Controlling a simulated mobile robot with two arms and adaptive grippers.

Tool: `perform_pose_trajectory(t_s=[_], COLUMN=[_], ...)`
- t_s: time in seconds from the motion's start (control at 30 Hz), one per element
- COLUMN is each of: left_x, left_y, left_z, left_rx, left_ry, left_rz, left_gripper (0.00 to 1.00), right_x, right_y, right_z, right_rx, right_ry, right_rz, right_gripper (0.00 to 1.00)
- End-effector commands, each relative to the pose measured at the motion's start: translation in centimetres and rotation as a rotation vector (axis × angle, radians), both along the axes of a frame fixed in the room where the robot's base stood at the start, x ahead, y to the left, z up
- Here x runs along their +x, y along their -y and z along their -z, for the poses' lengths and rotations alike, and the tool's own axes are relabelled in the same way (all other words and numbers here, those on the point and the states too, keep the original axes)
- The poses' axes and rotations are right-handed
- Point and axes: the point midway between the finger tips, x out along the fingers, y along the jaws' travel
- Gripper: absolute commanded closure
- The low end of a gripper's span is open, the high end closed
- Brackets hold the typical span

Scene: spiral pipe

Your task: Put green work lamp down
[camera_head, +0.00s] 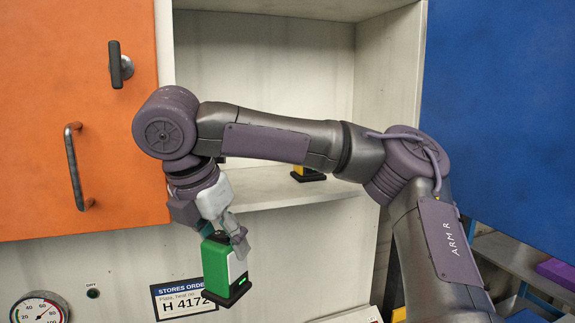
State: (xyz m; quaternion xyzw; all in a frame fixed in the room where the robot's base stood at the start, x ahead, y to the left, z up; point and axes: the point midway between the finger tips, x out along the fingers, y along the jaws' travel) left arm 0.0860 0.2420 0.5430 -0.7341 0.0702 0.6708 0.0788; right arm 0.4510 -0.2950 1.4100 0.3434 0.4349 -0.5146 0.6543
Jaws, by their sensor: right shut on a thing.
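The green work lamp (217,268) has a green and white body and a black base. It hangs nearly upright, slightly tilted, in front of the pale panel below the shelf. My right gripper (230,237) is shut on the top of the lamp, and my right arm reaches across from the right. The wrist covers part of the view above the lamp. Nothing visible touches the lamp's base. My left gripper is not in the view.
A pale open cabinet with a shelf (285,186) stands behind my arm. A yellow and black object (308,175) sits on the shelf, partly hidden. An orange door (60,150) is at left, a blue door (500,110) at right. A gauge (40,308) is lower left.

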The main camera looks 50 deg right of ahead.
Motion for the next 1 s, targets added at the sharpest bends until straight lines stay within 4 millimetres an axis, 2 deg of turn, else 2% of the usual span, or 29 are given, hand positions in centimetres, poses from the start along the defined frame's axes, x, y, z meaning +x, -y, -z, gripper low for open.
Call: perform_pose_trajectory(t_s=[0.03, 0.1, 0.3, 0.4, 0.57, 0.67, 0.77, 1.0], left_x=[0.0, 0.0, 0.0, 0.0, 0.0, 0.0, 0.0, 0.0], left_y=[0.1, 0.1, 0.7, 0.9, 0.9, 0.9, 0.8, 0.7], left_z=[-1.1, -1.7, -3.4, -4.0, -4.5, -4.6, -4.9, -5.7], left_rx=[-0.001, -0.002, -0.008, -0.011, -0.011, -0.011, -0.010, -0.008], left_ry=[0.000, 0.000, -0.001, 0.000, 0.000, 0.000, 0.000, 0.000], left_rz=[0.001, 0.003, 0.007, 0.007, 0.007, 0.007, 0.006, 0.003], left_gripper=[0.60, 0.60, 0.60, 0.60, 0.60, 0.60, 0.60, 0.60], right_x=[-0.4, -1.0, -3.3, -4.3, -5.3, -4.8, -3.0, 2.7], right_y=[0.7, 1.4, 3.2, 3.8, 4.4, 4.9, 5.8, 8.9], right_z=[-2.9, -5.6, -12.6, -15.0, -16.9, -17.2, -17.2, -17.1], right_rx=[0.003, 0.003, 0.003, 0.003, 0.002, 0.003, 0.007, 0.008], right_ry=[0.012, 0.012, 0.011, 0.008, 0.001, -0.003, -0.007, -0.008], right_rz=[-0.078, -0.201, -0.537, -0.674, -0.803, -0.830, -0.832, -0.829], right_gripper=[0.95, 0.95, 0.95, 0.95, 0.95, 0.95, 0.95, 0.95])
